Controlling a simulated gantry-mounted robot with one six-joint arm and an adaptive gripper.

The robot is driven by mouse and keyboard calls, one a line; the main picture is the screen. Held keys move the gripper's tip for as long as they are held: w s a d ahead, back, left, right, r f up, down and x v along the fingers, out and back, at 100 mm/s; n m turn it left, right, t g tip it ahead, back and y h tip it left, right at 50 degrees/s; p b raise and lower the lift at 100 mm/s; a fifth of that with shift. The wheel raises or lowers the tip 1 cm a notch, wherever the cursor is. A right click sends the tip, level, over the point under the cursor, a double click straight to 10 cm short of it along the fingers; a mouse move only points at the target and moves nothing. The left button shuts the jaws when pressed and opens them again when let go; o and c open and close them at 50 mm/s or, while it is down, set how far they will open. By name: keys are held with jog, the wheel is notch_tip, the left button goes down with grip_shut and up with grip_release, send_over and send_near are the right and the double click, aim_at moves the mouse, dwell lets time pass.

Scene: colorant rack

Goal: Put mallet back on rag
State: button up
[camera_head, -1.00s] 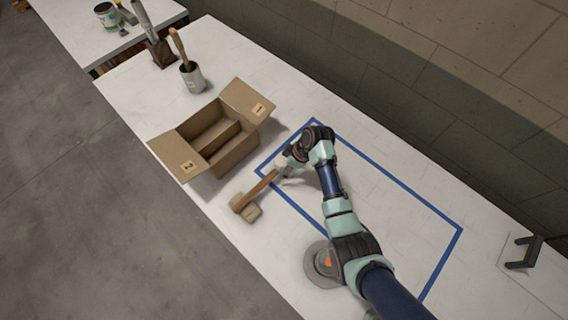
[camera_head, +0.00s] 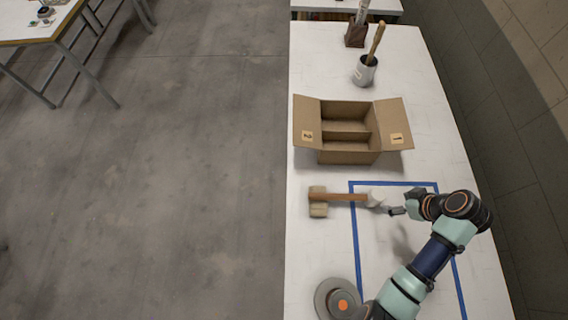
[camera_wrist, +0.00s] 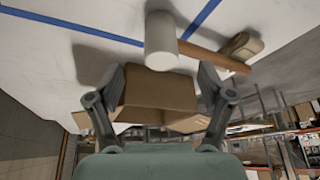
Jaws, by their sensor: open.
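The mallet (camera_head: 343,197) lies on the white table, its brown handle crossing the left blue tape line. I cannot make out a rag for certain.
An open cardboard box (camera_head: 350,157) with two compartments stands beyond the mallet. A can with a wooden-handled tool (camera_head: 364,72) and a dark holder (camera_head: 355,37) stand farther back. The blue-taped area is mostly clear.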

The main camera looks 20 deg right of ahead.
jog(key=w+a+r+t+h, duration=0.1)
jog(key=w+a+r, duration=0.4)
jog(key=w+a, duration=0.35)
jog(key=w+a+r+t+h, duration=0.1)
jog(key=w+a+r+t, duration=0.1)
jog(key=w+a+r, duration=0.6)
jog(key=a+r+t, duration=0.1)
jog(key=a+r, duration=0.2)
jog(key=a, duration=0.4)
jog(key=s+a+r+t+y, duration=0.1)
jog(key=a+r, duration=0.3)
jog(key=a, duration=0.4)
jog(key=s+a+r+t, duration=0.1)
jog(key=a+r+t, duration=0.2)
jog(key=a, duration=0.5)
jog(key=shift+s+a+r+m, duration=0.2)
jog(key=shift+r+m, duration=0.1)
jog(key=shift+m, duration=0.1)
